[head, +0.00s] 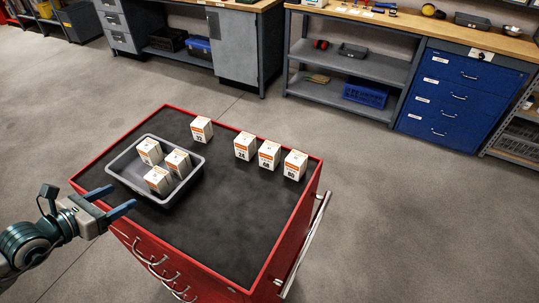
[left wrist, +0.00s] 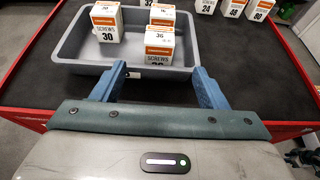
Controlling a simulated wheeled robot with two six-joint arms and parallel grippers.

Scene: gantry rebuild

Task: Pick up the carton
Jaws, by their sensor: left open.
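Several small white cartons with orange bands, marked SCREWS in the left wrist view, are on the red cart. Three stand in a grey tray (head: 118,165): a carton marked 30 (left wrist: 106,24), a carton marked 36 (left wrist: 159,42), and one partly hidden behind it (left wrist: 162,13). Outside the tray stand cartons marked 32 (head: 201,130), 24 (head: 245,146), 48 (head: 269,155) and 80 (head: 295,165). My left gripper (head: 120,199) is open and empty at the tray's near side; its fingers also show in the left wrist view (left wrist: 159,76).
The cart's dark top (head: 230,220) is clear in front of the loose cartons. A silver handle (head: 306,247) runs along its right side. Workbenches, a shelf unit (head: 350,65) and blue drawers (head: 456,92) stand at the back, across open floor.

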